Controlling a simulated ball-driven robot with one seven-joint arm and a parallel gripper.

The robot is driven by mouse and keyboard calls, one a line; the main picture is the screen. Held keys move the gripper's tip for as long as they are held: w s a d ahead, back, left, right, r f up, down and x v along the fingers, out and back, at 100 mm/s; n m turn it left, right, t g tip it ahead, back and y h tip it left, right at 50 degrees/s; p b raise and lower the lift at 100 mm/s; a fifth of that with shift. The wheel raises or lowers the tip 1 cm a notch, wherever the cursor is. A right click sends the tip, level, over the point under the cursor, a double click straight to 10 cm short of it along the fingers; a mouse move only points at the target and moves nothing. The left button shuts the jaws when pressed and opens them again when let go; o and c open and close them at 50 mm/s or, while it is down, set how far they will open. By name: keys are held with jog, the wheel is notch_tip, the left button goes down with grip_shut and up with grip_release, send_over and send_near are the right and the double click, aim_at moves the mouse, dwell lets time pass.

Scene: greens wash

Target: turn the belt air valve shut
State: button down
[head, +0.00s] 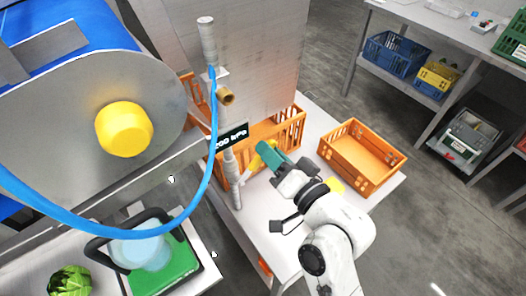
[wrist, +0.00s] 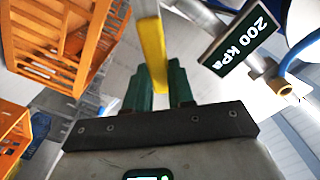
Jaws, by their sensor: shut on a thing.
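The belt air valve is on a grey vertical pipe (head: 232,168). Its yellow lever (head: 254,160) sticks out from the pipe, slanting up to the right in the head view. My gripper (head: 266,151), with green fingers, is shut on the lever's outer end. In the wrist view the yellow lever (wrist: 152,52) runs down between the two green fingers (wrist: 161,88). The valve body is small and hard to make out. A black sign reading "200 kPa" (head: 229,137) is on the pipe above the lever, and it is large in the wrist view (wrist: 240,38).
A brass fitting (head: 226,97) and a blue hose (head: 213,120) are above the lever. An orange crate (head: 292,128) stands close behind my gripper, and another orange crate (head: 362,156) is to the right. The conveyor with a yellow roller cap (head: 124,129) is at left.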

notch_tip(320, 180, down, 7)
jog(key=w+d+m, duration=0.1)
jog(key=d+m, duration=0.1)
jog(key=m, duration=0.6)
jog(key=shift+w+d+r+m, duration=0.15)
jog(key=shift+w+m, duration=0.05)
jog(key=shift+m, duration=0.2)
jog(key=c, duration=1)
grip_release()
jog(key=shift+o, duration=0.2)
jog(key=b+v, duration=0.3)
jog(key=v, duration=0.7)
jog(key=shift+s+d, duration=0.25)
jog(key=shift+s, duration=0.05)
